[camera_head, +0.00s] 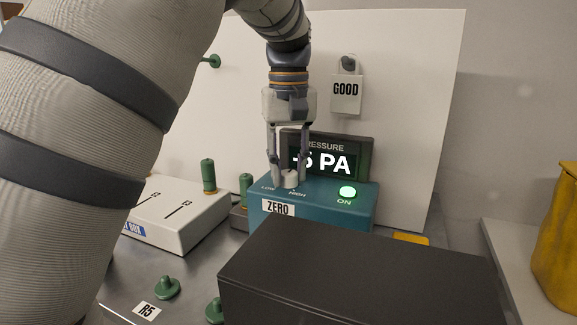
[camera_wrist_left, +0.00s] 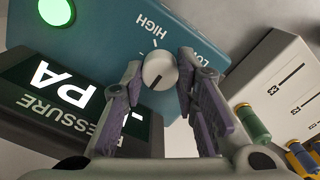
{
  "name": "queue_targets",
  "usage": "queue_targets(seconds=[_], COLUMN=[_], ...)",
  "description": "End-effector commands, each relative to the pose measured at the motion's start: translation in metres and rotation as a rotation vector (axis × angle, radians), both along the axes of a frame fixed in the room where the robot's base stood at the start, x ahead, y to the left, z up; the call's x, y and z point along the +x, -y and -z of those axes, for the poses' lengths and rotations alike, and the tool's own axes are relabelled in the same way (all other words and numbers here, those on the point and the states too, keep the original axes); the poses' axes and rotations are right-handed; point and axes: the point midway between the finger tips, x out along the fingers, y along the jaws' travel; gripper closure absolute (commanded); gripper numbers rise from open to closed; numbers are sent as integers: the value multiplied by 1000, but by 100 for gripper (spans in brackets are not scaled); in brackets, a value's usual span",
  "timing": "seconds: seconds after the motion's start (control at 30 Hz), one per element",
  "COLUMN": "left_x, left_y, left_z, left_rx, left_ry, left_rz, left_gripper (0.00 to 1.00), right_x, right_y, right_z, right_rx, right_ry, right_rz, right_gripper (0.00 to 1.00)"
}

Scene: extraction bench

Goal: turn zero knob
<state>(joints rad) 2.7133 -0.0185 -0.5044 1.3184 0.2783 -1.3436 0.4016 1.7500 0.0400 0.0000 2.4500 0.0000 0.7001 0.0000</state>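The zero knob (camera_head: 291,178) is a small pale round knob on top of the teal box (camera_head: 316,206), above a ZERO label. My left gripper (camera_head: 289,181) points down over it, a finger on each side. In the left wrist view, the knob (camera_wrist_left: 160,70) lies between the left gripper's fingertips (camera_wrist_left: 160,62); its dark pointer line is visible. I cannot tell whether the fingers press on it. The pressure display (camera_head: 325,158) shows a negative PA reading, its digit partly hidden by a finger. My right gripper is out of view.
A green lamp (camera_head: 347,192) marked ON is lit beside the knob. A large black box (camera_head: 360,275) stands in front of the teal box. A white box (camera_head: 180,215) lies left, with green posts nearby.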

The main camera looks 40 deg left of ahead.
Motion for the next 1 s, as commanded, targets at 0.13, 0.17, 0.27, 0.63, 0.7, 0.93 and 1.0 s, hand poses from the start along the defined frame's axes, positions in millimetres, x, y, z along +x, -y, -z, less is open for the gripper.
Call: queue_targets(seconds=[0.13,0.17,0.27,0.63,0.7,0.93,1.0], left_x=[0,0,0,0,0,0,0], left_y=[0,0,0,0,0,0,0], left_z=[0,0,0,0,0,0,0], left_rx=[0,0,-1,-1,-1,0,0], left_ry=[0,0,-1,0,0,-1,-1], left_rz=[1,3,19,233,282,417,449], left_gripper=[100,100,100,100,100,100,100], right_x=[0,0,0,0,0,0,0], right_y=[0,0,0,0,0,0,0], right_z=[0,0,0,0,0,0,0], right_rx=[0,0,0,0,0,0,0], right_ry=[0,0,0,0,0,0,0], right_rz=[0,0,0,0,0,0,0], right_gripper=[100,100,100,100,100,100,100])
